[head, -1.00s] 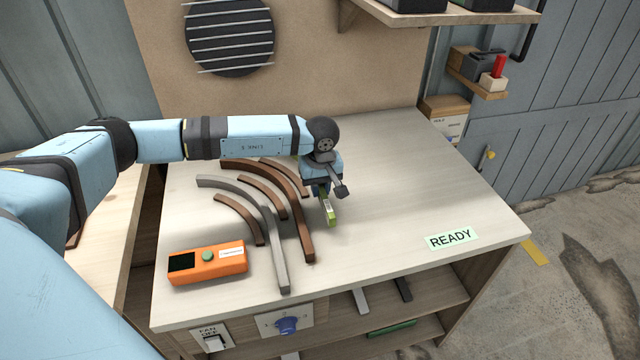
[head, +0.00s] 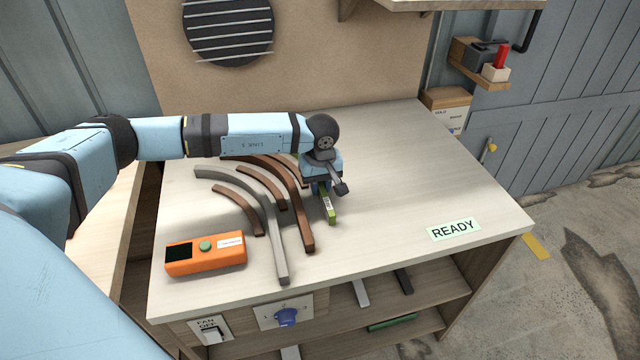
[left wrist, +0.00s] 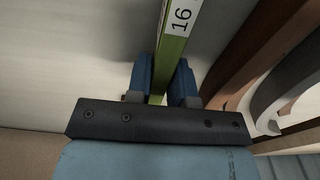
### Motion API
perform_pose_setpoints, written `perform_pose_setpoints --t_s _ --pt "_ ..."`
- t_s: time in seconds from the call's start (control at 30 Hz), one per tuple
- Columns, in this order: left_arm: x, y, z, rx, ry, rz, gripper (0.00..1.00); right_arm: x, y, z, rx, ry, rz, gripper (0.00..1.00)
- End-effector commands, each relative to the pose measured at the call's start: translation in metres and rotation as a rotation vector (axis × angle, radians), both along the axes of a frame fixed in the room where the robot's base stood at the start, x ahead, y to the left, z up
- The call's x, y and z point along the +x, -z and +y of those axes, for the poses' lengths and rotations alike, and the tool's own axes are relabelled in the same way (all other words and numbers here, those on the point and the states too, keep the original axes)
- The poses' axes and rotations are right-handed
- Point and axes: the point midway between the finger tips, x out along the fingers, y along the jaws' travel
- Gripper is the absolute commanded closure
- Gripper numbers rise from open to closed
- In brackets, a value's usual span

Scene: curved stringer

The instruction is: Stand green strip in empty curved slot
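My left gripper (head: 325,189) is over the bench, right of the curved rails, pointing down. Its two blue fingers (left wrist: 162,82) are closed on both sides of a narrow green strip (head: 331,210). In the left wrist view the strip (left wrist: 173,50) runs up between the fingers and carries a white label reading 16. Curved rails lie on the bench: a long grey one (head: 270,215), a long brown one (head: 300,205) and shorter brown pieces (head: 240,205). Gaps show between them; I cannot tell which is the empty slot. The right gripper is out of view.
An orange box (head: 205,254) with a green button sits at the bench's front left. A READY label (head: 453,230) lies at the front right. The bench's right side is clear. A lower shelf holds a dark green bar (head: 392,324) and several grey bars.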

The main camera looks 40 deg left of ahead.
Motion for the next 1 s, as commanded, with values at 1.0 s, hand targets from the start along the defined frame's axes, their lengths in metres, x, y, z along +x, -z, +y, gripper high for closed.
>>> perform_pose_setpoints --t_s 1.0 --pt "-0.003 -0.11 -0.006 0.0 0.001 -0.002 0.54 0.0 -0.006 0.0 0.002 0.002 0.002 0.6"
